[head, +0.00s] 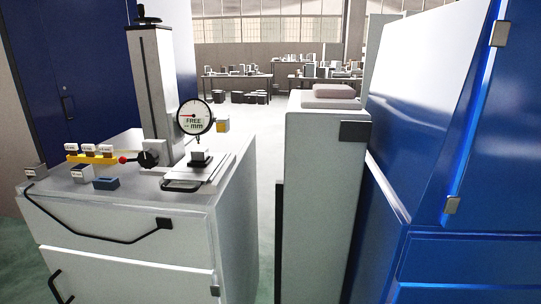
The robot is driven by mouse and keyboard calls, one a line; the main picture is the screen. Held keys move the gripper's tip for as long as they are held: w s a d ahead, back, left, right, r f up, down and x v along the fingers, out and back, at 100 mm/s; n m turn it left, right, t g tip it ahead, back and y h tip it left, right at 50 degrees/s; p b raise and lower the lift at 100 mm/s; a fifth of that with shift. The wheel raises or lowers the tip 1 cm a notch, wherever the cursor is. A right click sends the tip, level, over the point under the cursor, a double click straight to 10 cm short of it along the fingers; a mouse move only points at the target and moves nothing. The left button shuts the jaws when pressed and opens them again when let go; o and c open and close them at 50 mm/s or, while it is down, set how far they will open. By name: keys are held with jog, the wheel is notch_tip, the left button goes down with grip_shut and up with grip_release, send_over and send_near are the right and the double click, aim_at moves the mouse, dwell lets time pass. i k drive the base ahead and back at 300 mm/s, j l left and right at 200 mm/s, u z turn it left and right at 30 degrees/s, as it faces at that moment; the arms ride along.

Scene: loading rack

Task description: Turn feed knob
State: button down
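A measuring stand with a grey upright column (152,90) stands on a light grey cabinet (120,225) at the left. A round black knob (148,159) sits at the column's foot, with a red tip (122,160) on its left side. A black handwheel (147,18) tops the column. I cannot tell which of these is the feed knob. A dial gauge (193,117) marked "FREE" and "mm" hangs in front of the column, above a small block (201,155) on a stage. My gripper is not in view, and nothing visible touches the knobs.
Small labelled blocks sit on a yellow rack (95,157) left of the knob; a dark blue block (106,183) lies in front. A black rail (95,231) runs along the cabinet front. A grey pedestal (320,190) and blue machine (460,200) stand right. A floor gap separates cabinet and pedestal.

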aim_at(148, 158)
jog(key=i+j+u, duration=0.15)
jog(key=u, duration=0.2)
jog(key=i+u, duration=0.35)
jog(key=i+j, duration=0.05)
